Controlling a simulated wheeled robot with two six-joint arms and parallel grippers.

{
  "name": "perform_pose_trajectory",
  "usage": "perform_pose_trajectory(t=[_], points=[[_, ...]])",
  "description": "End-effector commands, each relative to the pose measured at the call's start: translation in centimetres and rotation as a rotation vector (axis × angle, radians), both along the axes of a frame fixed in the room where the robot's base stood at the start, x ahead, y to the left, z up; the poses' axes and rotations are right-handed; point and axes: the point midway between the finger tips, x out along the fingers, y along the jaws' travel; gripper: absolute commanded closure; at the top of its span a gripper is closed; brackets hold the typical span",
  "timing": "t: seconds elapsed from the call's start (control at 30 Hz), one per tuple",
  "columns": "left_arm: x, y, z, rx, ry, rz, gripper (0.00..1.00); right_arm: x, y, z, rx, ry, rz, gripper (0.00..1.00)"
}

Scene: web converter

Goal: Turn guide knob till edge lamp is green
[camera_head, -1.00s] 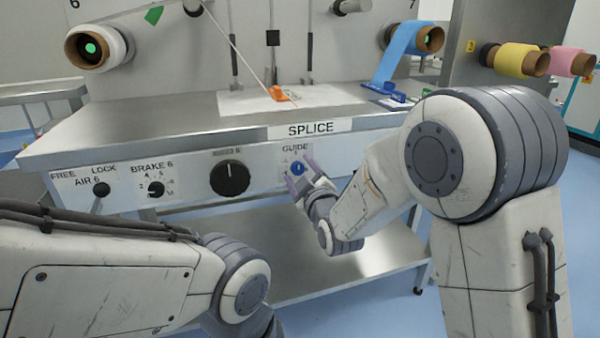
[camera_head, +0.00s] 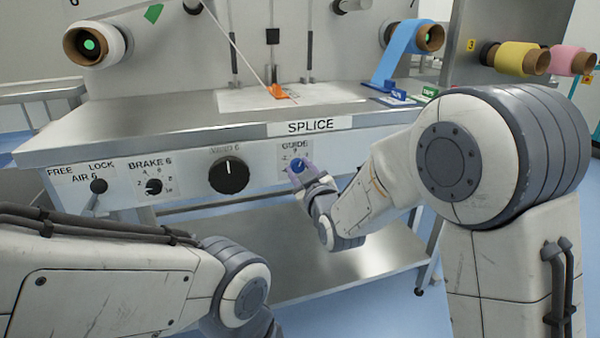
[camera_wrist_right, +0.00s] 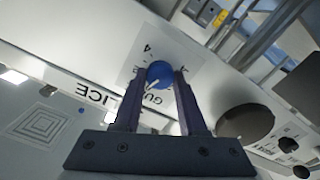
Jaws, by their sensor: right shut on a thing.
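The blue guide knob (camera_head: 298,165) sits on the front panel under the GUIDE label, below the SPLICE sign. In the right wrist view the blue knob (camera_wrist_right: 159,75) with a pale pointer mark lies between my fingertips. My right gripper (camera_head: 300,168) is shut on it, one finger on each side; it also shows in the right wrist view (camera_wrist_right: 160,80). I cannot make out a lit edge lamp.
A large black knob (camera_head: 229,174), the BRAKE 6 knob (camera_head: 153,186) and the AIR 6 lever (camera_head: 98,186) are left of the guide knob. The steel table (camera_head: 180,125) overhangs the panel.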

Motion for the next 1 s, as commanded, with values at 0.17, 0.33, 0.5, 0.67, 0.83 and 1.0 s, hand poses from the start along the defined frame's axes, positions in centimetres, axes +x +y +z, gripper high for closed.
perform_pose_trajectory(t=[0.17,0.33,0.5,0.67,0.83,1.0], points=[[0.0,0.0,-0.53,0.0,0.0,0.0,0.31,-0.01,0.0,-0.1,0.092,0.03,0.001,1.0],[0.0,0.0,-0.73,0.0,0.0,0.0,0.31,-0.01,-0.02,-0.05,0.148,0.049,0.001,1.0],[0.0,0.0,-0.79,0.0,0.0,0.0,0.31,-0.01,-0.02,-0.01,0.173,0.057,0.001,1.0],[0.0,0.0,-0.78,0.0,0.0,0.0,0.31,-0.01,-0.03,0.0,0.177,0.058,0.001,1.0],[0.0,0.0,-0.78,0.0,0.0,0.0,0.31,-0.01,-0.03,0.0,0.176,0.058,0.001,1.0],[0.0,0.0,-0.78,0.0,0.0,0.0,0.31,-0.01,-0.03,0.0,0.176,0.058,0.001,0.29]])
